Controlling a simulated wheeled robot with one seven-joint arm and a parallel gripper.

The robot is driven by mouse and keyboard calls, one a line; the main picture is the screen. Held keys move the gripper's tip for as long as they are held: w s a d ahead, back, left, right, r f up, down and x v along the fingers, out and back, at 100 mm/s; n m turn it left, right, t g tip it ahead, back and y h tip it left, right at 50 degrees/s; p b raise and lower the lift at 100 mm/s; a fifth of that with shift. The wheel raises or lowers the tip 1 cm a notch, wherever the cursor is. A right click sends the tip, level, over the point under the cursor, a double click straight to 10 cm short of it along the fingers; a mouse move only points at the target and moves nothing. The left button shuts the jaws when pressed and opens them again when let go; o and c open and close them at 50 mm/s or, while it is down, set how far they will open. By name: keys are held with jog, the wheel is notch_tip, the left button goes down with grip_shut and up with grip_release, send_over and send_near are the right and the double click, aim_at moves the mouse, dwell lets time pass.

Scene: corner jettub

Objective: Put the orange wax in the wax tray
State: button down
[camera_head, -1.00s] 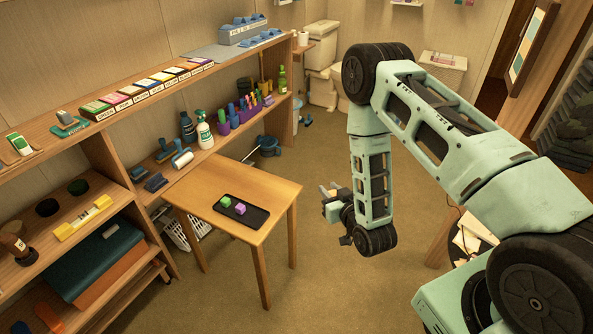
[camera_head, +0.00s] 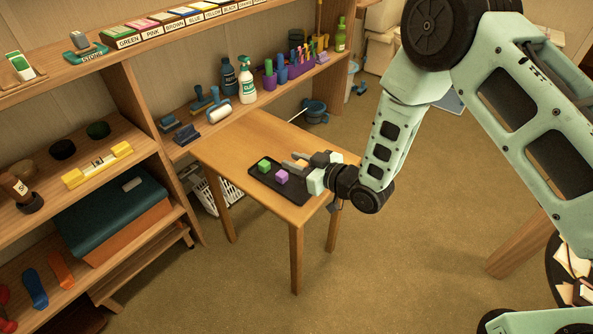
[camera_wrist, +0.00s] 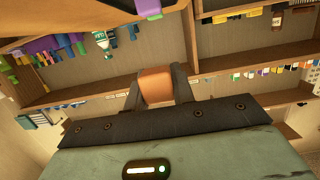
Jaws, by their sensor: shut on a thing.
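The orange wax (camera_wrist: 156,85) is a small block held between the two dark fingers of my gripper (camera_head: 292,161), as the wrist view shows. The wax tray (camera_head: 291,198) is a flat black tray on the small wooden table. A green wax cube (camera_head: 264,166) and a purple wax cube (camera_head: 282,177) sit on it. My gripper is above the tray's far right side, close to the cubes; its exact height is unclear. A purple block shows at the top edge of the wrist view (camera_wrist: 150,7).
The wooden table (camera_head: 235,147) has bare top around the tray. A long shelf (camera_head: 150,110) runs behind it, with a spray bottle (camera_head: 247,82), rollers and a purple caddy. A teal and orange stack (camera_head: 115,220) sits on the lower left shelf. Floor is clear in front.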

aim_at(286, 179)
jog(key=shift+a+f, duration=0.2)
jog(key=shift+f, duration=0.05)
jog(key=shift+f+b, duration=2.2)
jog(key=shift+f, duration=0.95)
jog(key=shift+f+b, duration=0.45)
jog(key=shift+f, duration=0.1)
jog(key=c, duration=1.1)
grip_release()
jog(key=shift+s+d, duration=0.1)
jog(key=p+v, duration=0.1)
jog(key=v, duration=1.6)
jog(key=shift+d, duration=0.2)
